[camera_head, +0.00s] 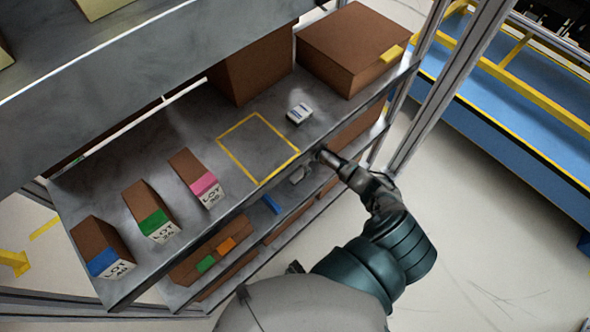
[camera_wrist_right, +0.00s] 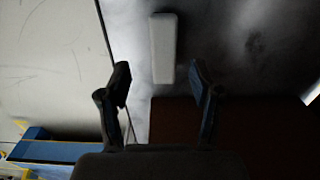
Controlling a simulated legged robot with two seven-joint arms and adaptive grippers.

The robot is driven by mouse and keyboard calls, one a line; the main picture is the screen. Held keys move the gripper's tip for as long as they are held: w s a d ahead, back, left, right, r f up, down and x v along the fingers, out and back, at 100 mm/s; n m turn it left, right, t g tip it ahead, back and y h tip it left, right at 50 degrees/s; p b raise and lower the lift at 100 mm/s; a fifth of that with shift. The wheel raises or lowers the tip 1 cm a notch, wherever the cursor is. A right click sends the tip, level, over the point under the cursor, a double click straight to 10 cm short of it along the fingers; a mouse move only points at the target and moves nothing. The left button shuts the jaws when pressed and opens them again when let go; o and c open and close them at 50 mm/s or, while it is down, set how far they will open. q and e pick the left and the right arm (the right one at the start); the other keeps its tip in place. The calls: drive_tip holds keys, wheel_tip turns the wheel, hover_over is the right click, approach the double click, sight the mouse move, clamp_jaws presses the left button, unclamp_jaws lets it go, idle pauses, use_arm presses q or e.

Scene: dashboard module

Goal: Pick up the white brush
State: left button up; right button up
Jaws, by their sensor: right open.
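In the right wrist view, a pale, plain, elongated block (camera_wrist_right: 163,45), which I take as the white brush, lies on a dim grey metal shelf. My right gripper (camera_wrist_right: 159,76) is open and empty, with its fingers either side of the block's near end; I cannot tell the height gap. In the head view my right gripper (camera_head: 322,155) is at the front edge of the shelving. My left gripper is not in view.
Lot boxes (camera_head: 195,177) stand at left. A metal post (camera_head: 440,85) is at right. Open floor (camera_head: 490,230) lies in front.

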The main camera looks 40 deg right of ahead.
sight(299, 174)
drive_tip(key=shift+w+f, duration=0.25)
wheel_tip(299, 174, down, 6)
drive_tip(key=shift+f+b, duration=0.2)
drive_tip(key=shift+b, duration=1.05)
drive_tip(key=shift+f, duration=0.15)
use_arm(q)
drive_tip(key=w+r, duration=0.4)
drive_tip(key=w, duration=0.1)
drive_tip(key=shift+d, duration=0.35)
use_arm(e)
clamp_jaws()
